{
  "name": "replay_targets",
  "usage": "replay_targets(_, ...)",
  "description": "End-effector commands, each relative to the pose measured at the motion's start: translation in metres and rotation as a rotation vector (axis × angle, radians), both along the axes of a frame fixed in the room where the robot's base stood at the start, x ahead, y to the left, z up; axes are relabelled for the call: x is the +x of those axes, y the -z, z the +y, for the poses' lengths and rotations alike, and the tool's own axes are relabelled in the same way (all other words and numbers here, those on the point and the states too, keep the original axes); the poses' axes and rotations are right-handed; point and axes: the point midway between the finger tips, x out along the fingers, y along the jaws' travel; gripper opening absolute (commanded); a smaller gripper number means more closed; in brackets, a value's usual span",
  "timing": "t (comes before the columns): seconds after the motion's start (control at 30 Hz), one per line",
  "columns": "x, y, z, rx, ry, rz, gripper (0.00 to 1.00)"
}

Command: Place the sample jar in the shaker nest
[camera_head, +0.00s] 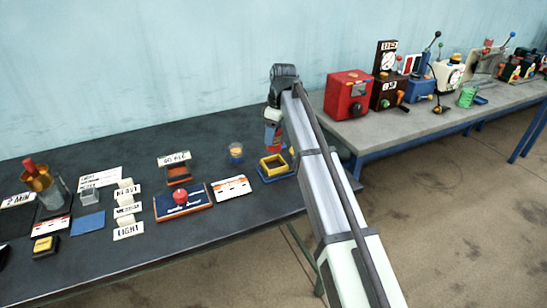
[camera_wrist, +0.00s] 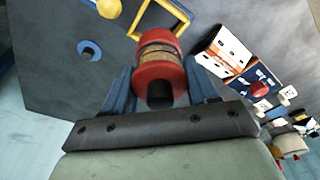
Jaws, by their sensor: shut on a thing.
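The sample jar (camera_wrist: 157,56) has red ends and an amber-brown band. My gripper (camera_wrist: 158,82) is shut on it, with a blue finger on each side. In the head view my gripper (camera_head: 272,133) and the red of the jar are small and partly hidden by my arm. The shaker nest looks like a yellow square frame (camera_head: 264,164) on a blue base (camera_head: 265,179). The jar is above and behind it in the head view. In the wrist view the yellow frame (camera_wrist: 181,11) shows just past the jar's far end, partly cut off by the top edge.
A white-and-orange card (camera_head: 231,187) and a blue board with a red knob (camera_head: 181,197) lie further left. A blue ring (camera_wrist: 88,50) lies on bare dark table. A red box (camera_head: 348,94) stands on the right bench.

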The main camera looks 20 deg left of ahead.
Motion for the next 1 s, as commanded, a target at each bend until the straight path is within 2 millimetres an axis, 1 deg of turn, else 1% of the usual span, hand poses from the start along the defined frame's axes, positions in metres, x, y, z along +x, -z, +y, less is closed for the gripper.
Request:
replay_targets(0.1,-0.001,0.021,-0.001,-0.001,0.001,0.001,0.21)
replay_targets(0.2,-0.001,0.035,0.0,0.0,0.001,0.0,0.21)
replay_targets(0.43,-0.001,0.052,0.0,0.0,0.001,0.0,0.21)
replay_targets(0.63,-0.001,0.076,0.0,-0.001,0.002,0.0,0.21)
replay_targets(0.7,0.0,0.079,0.0,0.0,0.002,-0.001,0.21)
replay_targets(1.0,0.0,0.08,0.0,0.0,0.002,-0.001,0.21)
